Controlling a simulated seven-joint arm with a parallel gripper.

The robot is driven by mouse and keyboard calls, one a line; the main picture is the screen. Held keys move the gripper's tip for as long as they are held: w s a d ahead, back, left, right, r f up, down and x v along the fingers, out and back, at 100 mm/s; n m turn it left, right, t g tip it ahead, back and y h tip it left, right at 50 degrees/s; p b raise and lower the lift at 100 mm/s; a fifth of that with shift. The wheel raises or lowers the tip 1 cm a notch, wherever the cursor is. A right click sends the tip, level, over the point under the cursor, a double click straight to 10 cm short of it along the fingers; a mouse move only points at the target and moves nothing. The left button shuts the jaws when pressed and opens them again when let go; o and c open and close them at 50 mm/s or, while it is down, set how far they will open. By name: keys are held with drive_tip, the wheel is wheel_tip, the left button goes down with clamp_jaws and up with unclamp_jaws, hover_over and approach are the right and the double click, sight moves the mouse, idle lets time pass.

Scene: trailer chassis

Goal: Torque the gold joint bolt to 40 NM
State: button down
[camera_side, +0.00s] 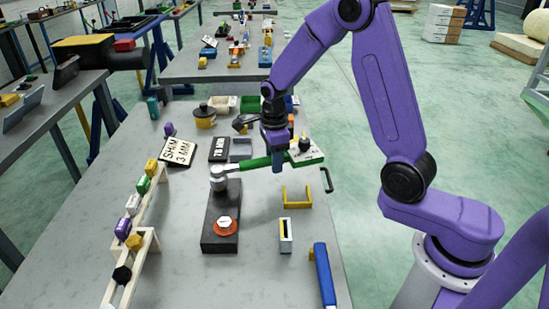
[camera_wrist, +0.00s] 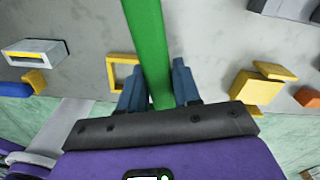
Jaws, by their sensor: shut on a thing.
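My gripper (camera_side: 278,163) points down and is shut on the green bar of a wrench (camera_side: 250,163). In the wrist view the green bar (camera_wrist: 147,40) runs between the two blue fingers (camera_wrist: 160,92). The wrench's grey round head (camera_side: 218,178) is at the far end of a black block (camera_side: 220,243); I cannot tell whether it rests on something there. An orange disc with a white top (camera_side: 225,226) sits on the block's near part.
A yellow bracket (camera_side: 297,203), a grey slotted block (camera_side: 285,235) and a blue bar (camera_side: 323,274) lie to the right. A stepped wooden rack (camera_side: 142,240) with coloured blocks stands left. Signs (camera_side: 179,152) and a lidded pot (camera_side: 204,117) stand farther back.

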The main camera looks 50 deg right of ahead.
drive_tip(key=shift+f, duration=0.35)
idle(0.4)
idle(0.3)
drive_tip(key=c, duration=1.6)
unclamp_jaws()
drive_tip(key=shift+c, duration=0.2)
clamp_jaws()
drive_tip(key=shift+s+a+m, duration=0.65)
drive_tip(key=shift+s+m, duration=0.25)
drive_tip(key=shift+s, duration=0.1)
drive_tip(key=shift+s+a+m, duration=0.8)
drive_tip(key=shift+s+m, duration=0.05)
drive_tip(key=shift+m, duration=0.05)
